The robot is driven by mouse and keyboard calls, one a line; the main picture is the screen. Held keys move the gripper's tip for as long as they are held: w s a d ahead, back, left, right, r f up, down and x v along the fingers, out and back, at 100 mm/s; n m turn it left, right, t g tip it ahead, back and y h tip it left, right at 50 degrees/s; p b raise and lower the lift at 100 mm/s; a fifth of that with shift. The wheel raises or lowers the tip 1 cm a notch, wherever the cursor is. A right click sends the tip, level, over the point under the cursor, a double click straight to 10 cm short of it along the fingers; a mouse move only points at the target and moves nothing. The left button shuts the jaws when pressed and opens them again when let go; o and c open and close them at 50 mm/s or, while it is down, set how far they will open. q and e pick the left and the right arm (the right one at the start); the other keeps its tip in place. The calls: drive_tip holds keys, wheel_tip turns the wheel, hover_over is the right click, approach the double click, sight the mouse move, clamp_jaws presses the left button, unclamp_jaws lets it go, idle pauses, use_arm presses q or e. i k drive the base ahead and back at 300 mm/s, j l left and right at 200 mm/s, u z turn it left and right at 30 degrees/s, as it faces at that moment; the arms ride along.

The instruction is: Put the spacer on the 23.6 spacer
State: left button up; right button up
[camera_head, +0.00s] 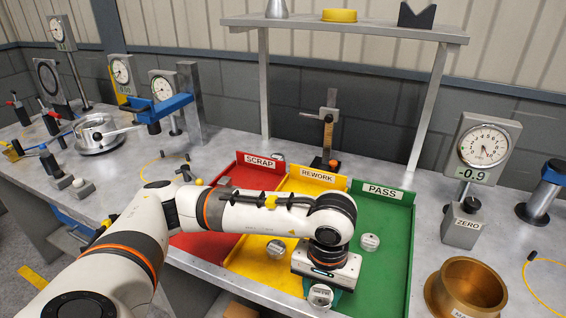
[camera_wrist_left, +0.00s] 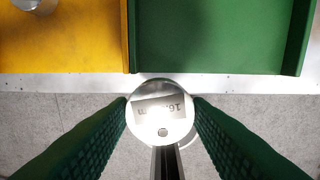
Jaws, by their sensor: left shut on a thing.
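My left gripper (camera_head: 322,292) is shut on a round silver spacer (camera_head: 320,296), held at the front edge of the green tray. In the left wrist view the spacer (camera_wrist_left: 158,112) sits between the two green ribbed fingers, its label starting with 16; the rest is unclear. A paler curved edge shows just behind it; I cannot tell what it is. Other silver spacers lie in the green PASS tray (camera_head: 369,242), the yellow REWORK tray (camera_head: 276,248) and near the back of the trays (camera_head: 278,157). Their labels are too small to read, so I cannot tell which is 23.6.
The red SCRAP tray (camera_head: 245,178) is partly hidden by my arm. A height gauge (camera_head: 328,130) stands behind the trays. A dial gauge reading -0.9 (camera_head: 483,150) and a brass bowl (camera_head: 468,290) are at the right. A raised shelf (camera_head: 345,27) spans the back.

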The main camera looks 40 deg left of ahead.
sight(277, 157)
drive_tip(key=i+j+z, duration=0.1)
drive_tip(key=j+z, duration=0.3)
drive_tip(key=j, duration=0.75)
drive_tip(key=k+j+z, duration=0.1)
drive_tip(key=j+z, duration=0.3)
drive_tip(key=j, duration=0.7)
